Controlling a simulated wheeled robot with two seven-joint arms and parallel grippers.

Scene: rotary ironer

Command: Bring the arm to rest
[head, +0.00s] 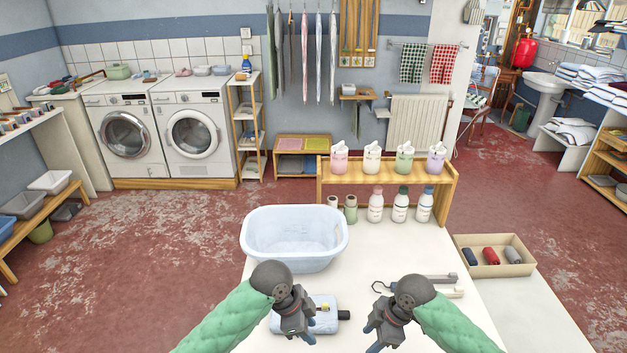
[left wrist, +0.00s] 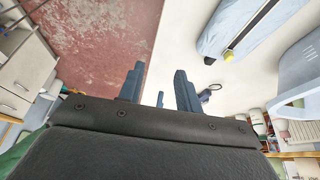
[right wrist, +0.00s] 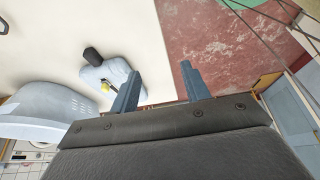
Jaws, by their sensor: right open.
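My left gripper (head: 303,336) hangs over the near part of the white table, beside and partly in front of a pale blue item. Its two blue fingers stand apart in the left wrist view (left wrist: 160,88), with nothing held between them. My right gripper (head: 376,346) is to its right, over the table's near edge. Its fingers are also apart and empty in the right wrist view (right wrist: 160,85). The pale blue item (head: 325,325) with a black end and a yellow spot lies on the table; it also shows in the right wrist view (right wrist: 95,74).
A light blue tub (head: 295,240) stands on the white table (head: 400,245). Behind it is a wooden shelf (head: 386,168) with bottles. A hooked grey object (head: 425,282) lies at the right. A box (head: 497,268) with dark and red rolls sits beside the table.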

